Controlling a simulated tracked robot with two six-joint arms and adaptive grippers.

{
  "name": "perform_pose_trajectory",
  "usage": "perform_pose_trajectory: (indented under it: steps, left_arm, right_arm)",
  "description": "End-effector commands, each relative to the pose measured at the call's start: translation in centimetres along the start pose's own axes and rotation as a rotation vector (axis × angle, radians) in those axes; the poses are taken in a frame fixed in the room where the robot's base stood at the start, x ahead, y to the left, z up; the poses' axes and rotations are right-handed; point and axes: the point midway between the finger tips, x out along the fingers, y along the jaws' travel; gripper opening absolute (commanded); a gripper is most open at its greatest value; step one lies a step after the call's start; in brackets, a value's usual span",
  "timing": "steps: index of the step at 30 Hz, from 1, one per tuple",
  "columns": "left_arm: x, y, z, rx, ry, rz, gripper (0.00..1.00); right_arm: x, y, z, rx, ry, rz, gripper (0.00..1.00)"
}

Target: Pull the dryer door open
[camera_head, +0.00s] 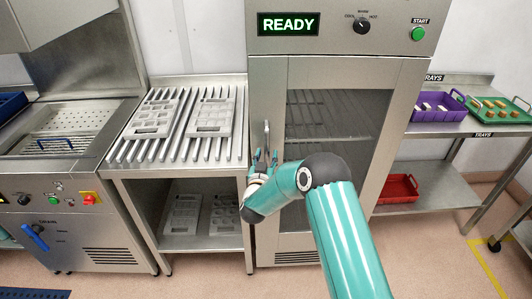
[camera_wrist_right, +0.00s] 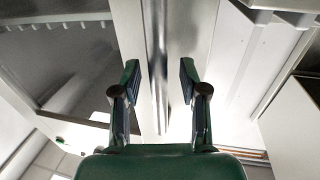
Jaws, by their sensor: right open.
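The dryer door (camera_head: 300,212) is a steel frame with a glass window (camera_head: 335,115) and looks closed. Its vertical bar handle (camera_head: 266,133) is on the door's left side. My right gripper (camera_head: 263,158) is at the handle's lower part, and my arm hides some of the door. In the right wrist view, my right gripper (camera_wrist_right: 158,80) is open, with the handle bar (camera_wrist_right: 156,40) running between its two fingers. A gap shows on each side of the bar, and neither finger clearly touches it. My left gripper is out of view.
The dryer panel has a lit READY display (camera_head: 288,24), a knob (camera_head: 362,26) and a green start button (camera_head: 418,33). A slatted bench (camera_head: 120,165) with grey moulds (camera_head: 213,115) stands close on the left. A tray shelf (camera_head: 470,128) stands to the right.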

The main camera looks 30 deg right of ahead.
Motion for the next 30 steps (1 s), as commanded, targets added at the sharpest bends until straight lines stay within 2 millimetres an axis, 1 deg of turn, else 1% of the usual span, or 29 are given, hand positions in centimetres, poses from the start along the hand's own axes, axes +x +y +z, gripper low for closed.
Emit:
perform_pose_trajectory:
  steps: [3, 11, 12, 17, 18, 20, 30]
  left_arm:
    - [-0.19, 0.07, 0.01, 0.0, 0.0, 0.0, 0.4]
    - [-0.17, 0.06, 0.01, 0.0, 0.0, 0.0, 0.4]
    - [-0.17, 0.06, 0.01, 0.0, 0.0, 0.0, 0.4]
    - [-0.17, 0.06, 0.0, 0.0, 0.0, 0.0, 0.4]
    - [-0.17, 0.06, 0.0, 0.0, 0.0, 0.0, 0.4]
    - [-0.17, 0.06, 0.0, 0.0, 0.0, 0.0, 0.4]
    - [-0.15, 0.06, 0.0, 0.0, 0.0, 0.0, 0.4]
  right_arm:
    - [0.62, 0.01, -0.07, 0.0, 0.001, 0.0, 0.43]
    - [0.74, 0.03, 0.0, 0.0, 0.0, -0.001, 0.43]
    - [0.74, 0.04, 0.0, 0.0, 0.0, -0.001, 0.42]
    - [0.74, 0.07, -0.01, 0.0, 0.001, 0.0, 0.15]
    - [0.73, 0.08, -0.01, 0.0, 0.001, 0.0, 0.08]
    - [0.73, 0.06, -0.02, 0.0, 0.001, 0.0, 0.0]
    - [0.52, -0.24, -0.04, 0.001, 0.001, -0.003, 0.0]
